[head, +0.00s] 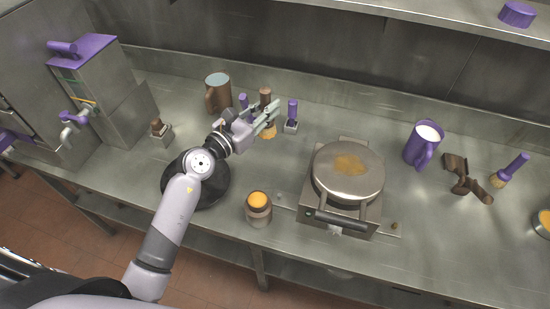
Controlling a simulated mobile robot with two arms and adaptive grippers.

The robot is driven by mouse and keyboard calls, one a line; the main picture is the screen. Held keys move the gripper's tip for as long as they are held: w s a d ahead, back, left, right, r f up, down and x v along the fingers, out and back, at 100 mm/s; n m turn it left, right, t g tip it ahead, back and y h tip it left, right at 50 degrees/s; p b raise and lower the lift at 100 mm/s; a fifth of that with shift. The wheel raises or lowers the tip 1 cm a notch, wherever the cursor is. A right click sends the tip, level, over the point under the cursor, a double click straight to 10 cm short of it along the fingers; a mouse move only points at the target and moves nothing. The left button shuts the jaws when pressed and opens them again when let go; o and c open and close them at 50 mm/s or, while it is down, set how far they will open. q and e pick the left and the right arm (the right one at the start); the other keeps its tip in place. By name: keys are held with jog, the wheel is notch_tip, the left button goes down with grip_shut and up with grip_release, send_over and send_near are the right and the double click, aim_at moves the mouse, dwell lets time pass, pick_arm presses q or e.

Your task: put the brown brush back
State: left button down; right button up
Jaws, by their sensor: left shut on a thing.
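The brown brush (265,95) stands upright near the back of the steel counter, with its brown handle up and its tan bristles below. My left gripper (268,118) is shut on it, its fingers crossing the middle of the brush. The bristles are low, by the counter; I cannot tell whether they touch it. A brown holder-like piece (466,180) lies at the right, with a purple-handled brush (510,170) beside it. My right gripper is not in view.
A purple-handled metal-based tool (291,115) stands just right of my left gripper. A round-topped iron (348,172), an orange-topped jar (258,208) and a purple mug (423,144) stand between the gripper and the right end.

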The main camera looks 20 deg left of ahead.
pick_arm(q)
notch_tip(320, 180, down, 6)
jog(key=shift+a+b, duration=0.1)
jog(key=shift+b, duration=0.95)
notch_tip(320, 180, down, 9)
jog(key=b, duration=0.5)
jog(key=shift+r+b, duration=0.1)
jog(key=shift+b, duration=0.25)
jog(key=shift+f, duration=0.4)
jog(key=shift+f+b, duration=0.1)
jog(key=shift+b, duration=0.2)
jog(key=shift+f, duration=0.1)
jog(key=c, duration=1.5)
grip_release()
jog(key=shift+o, duration=0.2)
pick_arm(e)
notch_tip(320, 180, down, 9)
